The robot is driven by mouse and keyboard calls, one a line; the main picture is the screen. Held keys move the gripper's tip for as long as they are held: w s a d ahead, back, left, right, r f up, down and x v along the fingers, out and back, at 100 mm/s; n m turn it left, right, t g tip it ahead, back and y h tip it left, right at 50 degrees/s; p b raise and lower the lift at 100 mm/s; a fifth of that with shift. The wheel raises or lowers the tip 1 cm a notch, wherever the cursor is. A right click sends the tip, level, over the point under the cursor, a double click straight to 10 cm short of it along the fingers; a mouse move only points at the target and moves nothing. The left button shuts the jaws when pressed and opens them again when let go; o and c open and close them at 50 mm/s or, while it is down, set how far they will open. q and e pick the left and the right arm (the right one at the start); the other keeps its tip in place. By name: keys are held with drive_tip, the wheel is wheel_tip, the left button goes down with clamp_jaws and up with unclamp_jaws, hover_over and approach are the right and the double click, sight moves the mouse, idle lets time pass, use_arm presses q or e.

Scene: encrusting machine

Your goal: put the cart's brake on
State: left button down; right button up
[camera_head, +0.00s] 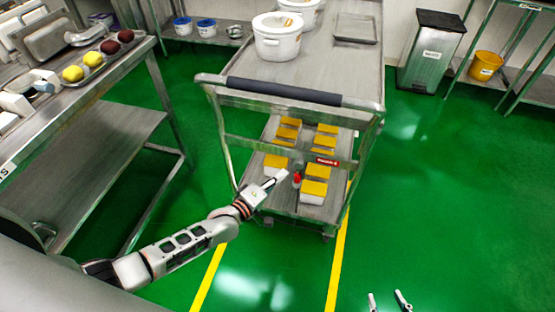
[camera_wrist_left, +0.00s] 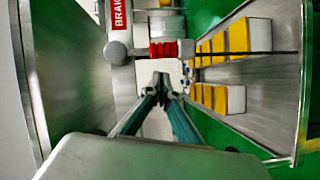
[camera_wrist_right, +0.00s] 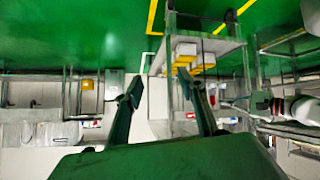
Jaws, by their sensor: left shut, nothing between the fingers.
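The steel cart (camera_head: 300,98) stands ahead with its grey handle bar toward me. A red brake label (camera_head: 327,162) sits on its front crossbar, and the label also shows in the left wrist view (camera_wrist_left: 119,15). The brake lever's red grip (camera_head: 297,179) hangs below the bar; in the left wrist view the red grip (camera_wrist_left: 163,50) lies just beyond my fingertips. My left gripper (camera_head: 281,175) is shut and empty, just left of the grip; whether it touches cannot be told. It also shows in the left wrist view (camera_wrist_left: 161,80). My right gripper (camera_head: 388,300) is open and empty, low over the floor.
The cart's lower shelf carries several yellow-topped boxes (camera_head: 315,188); white lidded buckets (camera_head: 277,44) stand on top. A steel table (camera_head: 110,75) is at left, a pedal bin (camera_head: 432,50) at back right. Green floor right of the cart is clear.

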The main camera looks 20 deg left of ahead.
use_arm(q)
drive_tip(key=shift+d+f+n+t+h+b, duration=0.15)
drive_tip(key=shift+d+f+n+t+b, duration=0.15)
drive_tip(key=shift+d+n+b, duration=0.45)
drive_tip(key=shift+d+f+n+t+h+b, duration=0.15)
drive_tip(key=shift+d+f+n+t+b, duration=0.15)
drive_tip(key=shift+n+b, duration=0.7)
use_arm(e)
drive_tip(key=shift+w+a+f, duration=0.4)
drive_tip(key=shift+w+f, duration=0.05)
drive_tip(key=shift+w, duration=0.15)
use_arm(q)
drive_tip(key=shift+m, duration=0.25)
use_arm(e)
drive_tip(key=shift+f, duration=0.1)
use_arm(q)
drive_tip(key=shift+a, duration=0.15)
